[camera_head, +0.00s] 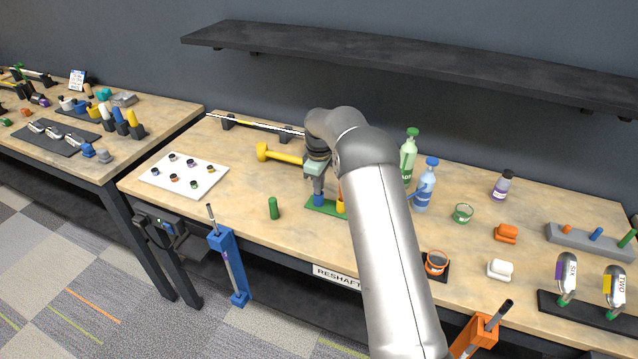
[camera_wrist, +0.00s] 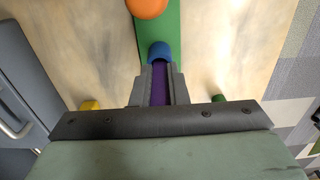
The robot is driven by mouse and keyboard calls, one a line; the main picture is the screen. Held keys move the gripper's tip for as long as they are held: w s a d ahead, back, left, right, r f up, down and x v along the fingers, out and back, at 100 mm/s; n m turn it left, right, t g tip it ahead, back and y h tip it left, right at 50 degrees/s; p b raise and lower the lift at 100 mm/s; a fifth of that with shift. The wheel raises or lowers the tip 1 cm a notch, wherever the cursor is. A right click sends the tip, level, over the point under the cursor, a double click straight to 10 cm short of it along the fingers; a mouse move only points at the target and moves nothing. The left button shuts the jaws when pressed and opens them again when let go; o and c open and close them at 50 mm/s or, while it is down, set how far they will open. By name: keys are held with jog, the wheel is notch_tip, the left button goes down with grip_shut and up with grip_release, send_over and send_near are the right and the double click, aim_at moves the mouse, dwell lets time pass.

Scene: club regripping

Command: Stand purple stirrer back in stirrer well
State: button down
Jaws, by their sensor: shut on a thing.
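My gripper (camera_head: 318,188) is shut on the purple stirrer (camera_wrist: 158,88), which shows as a purple strip between the two grey fingers in the wrist view. In the head view the stirrer is hidden by the gripper. The fingers point down over a green base (camera_head: 312,206) on the table. A blue round piece (camera_wrist: 160,51) sits on this base right at the fingertips, in line with the stirrer. I cannot tell whether the stirrer touches or enters it. An orange piece (camera_wrist: 147,6) stands farther along the base. No separate stirrer well can be made out clearly.
A green cylinder (camera_head: 274,208) stands left of the base. A yellow tool (camera_head: 280,155) lies behind it. Green-capped (camera_head: 408,158) and blue-capped (camera_head: 424,188) bottles stand to the right. A dark shelf (camera_head: 420,60) hangs above. Bare table lies in front of the green cylinder.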

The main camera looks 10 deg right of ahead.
jog(key=shift+f, duration=0.1)
jog(key=shift+f, duration=0.15)
jog(key=c, duration=1.4)
grip_release()
jog(key=shift+c, duration=0.2)
